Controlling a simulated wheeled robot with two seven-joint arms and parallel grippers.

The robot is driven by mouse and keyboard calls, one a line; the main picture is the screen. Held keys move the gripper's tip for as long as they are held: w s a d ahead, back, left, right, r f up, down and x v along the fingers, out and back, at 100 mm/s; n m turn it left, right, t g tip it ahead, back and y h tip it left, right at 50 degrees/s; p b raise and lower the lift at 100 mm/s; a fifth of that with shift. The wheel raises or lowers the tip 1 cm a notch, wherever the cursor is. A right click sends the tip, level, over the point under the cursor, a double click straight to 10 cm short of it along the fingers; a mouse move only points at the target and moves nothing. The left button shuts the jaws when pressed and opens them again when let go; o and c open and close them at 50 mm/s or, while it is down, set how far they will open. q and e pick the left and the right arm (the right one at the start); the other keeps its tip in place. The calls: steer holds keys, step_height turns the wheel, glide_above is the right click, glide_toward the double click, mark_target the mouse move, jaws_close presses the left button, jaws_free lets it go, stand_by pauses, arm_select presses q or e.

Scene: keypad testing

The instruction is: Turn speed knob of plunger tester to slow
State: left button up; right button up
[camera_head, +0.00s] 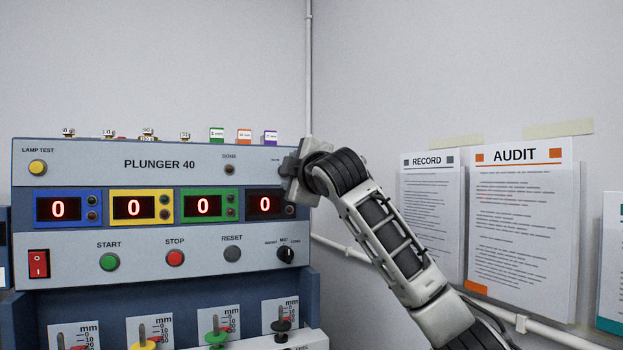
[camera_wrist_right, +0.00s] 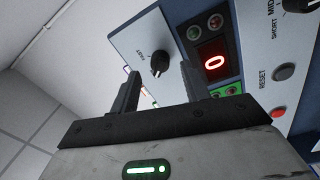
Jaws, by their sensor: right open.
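The plunger tester (camera_head: 100,178) is a blue-grey machine marked PLUNGER 40 at the left of the head view. In the right wrist view, a black knob (camera_wrist_right: 160,63) with the word FAST beside it sits on its upper panel; a small light mark shows at its lower edge. Other wording around this knob is not readable. My right gripper (camera_head: 292,172) is at the panel's upper right corner in the head view and hides that knob. In the right wrist view its fingers (camera_wrist_right: 160,78) are open and empty, with the knob showing beyond the gap; contact cannot be told.
A second black knob (camera_head: 285,254) marked SHORT, MID and LONG sits lower on the panel, near the grey RESET button (camera_head: 232,254). Several red displays, STOP (camera_head: 175,258) and START (camera_head: 109,262) buttons lie left. AUDIT papers (camera_head: 520,220) hang on the right wall.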

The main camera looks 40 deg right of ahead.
arm_select(q)
steer(key=shift+w+d+f+b, duration=0.15)
steer(key=shift+d+f+b, duration=0.35)
steer(key=shift+b, duration=1.2)
arm_select(e)
steer(key=v, duration=1.3)
arm_select(q)
steer(key=shift+a+f, duration=0.1)
steer(key=shift+f, duration=0.1)
arm_select(e)
steer(key=shift+s, duration=0.1)
